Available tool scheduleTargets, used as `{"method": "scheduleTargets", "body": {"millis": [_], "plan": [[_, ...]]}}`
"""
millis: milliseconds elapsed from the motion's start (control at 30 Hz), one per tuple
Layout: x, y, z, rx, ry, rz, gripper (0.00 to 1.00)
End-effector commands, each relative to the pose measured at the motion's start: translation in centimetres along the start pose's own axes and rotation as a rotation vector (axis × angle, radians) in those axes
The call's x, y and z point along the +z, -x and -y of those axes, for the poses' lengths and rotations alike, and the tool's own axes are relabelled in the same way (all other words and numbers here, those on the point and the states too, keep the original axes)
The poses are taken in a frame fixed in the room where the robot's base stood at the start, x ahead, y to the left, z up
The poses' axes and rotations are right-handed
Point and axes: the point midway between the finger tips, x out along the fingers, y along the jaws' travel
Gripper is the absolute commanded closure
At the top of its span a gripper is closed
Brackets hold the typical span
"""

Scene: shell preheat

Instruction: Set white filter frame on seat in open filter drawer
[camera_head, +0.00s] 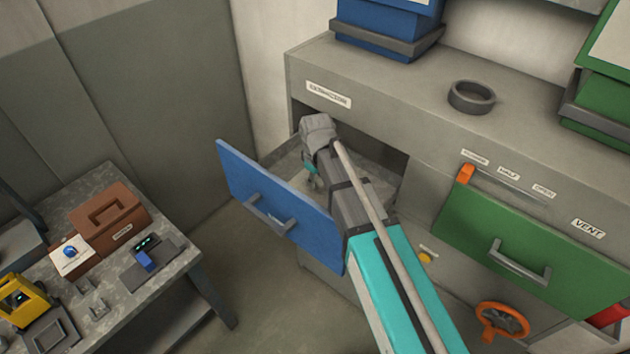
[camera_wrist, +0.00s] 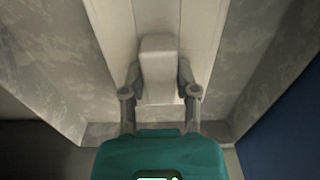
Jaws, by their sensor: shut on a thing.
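The filter drawer with the blue front (camera_head: 240,180) stands pulled out of the grey cabinet, and my arm reaches over it. My gripper (camera_head: 313,182) is down inside the drawer. In the wrist view my gripper (camera_wrist: 158,78) is shut on the pale upright grip of the white filter frame (camera_wrist: 159,55), one finger on each side. The frame's pale panel runs between the drawer's grey side walls (camera_wrist: 50,70). I cannot tell whether it rests fully on the seat, which is hidden.
A green drawer front (camera_head: 530,255) with an orange latch is to the right, above an orange handwheel (camera_head: 502,321). A dark ring (camera_head: 471,96) and blue bin (camera_head: 385,30) sit on the cabinet top. A side table (camera_head: 185,275) with a brown case (camera_head: 108,218) stands at left.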

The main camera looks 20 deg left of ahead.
Motion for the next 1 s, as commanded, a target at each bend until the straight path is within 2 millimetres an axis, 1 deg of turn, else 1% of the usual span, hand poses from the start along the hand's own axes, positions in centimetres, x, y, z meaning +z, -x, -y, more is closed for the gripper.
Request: {"method": "scheduleTargets", "body": {"millis": [267,300,467,500,1000], "plan": [[0.02,-0.31,-0.03,0.0,0.0,0.0,1.0],[0.03,-0.33,-0.03,0.0,-0.001,0.0,0.59],[0.03,-0.23,-0.04,0.0,-0.001,0.0,0.29],[0.03,-0.23,-0.05,0.0,-0.001,0.0,0.26],[0.05,0.04,-0.07,0.0,-0.001,0.0,0.26]]}}
